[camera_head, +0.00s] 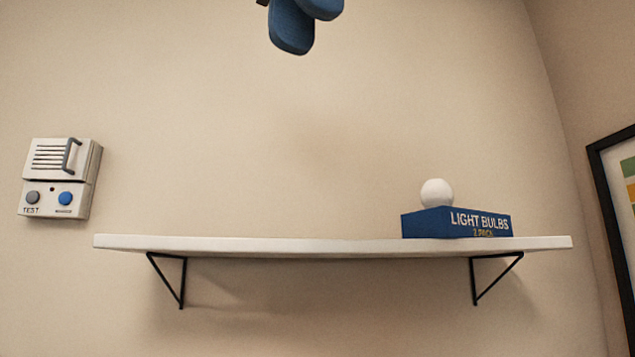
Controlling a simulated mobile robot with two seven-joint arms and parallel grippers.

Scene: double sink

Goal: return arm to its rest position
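My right gripper (306,28) shows only in part at the top edge of the head view, as two rounded blue finger pads. They overlap in the picture, and the rest of the gripper and arm is cut off above. Nothing is seen between or below the pads, but whether they are spread or closed is not clear. The gripper appears in front of bare wall, high above the shelf and apart from it in the picture. My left gripper is not in view.
A white wall shelf (300,246) on black brackets bears a blue light bulbs box (430,224) with a white ball-shaped bulb (436,193) at it. A white wall unit (60,178) with handle and buttons hangs left. A framed picture (612,220) hangs right.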

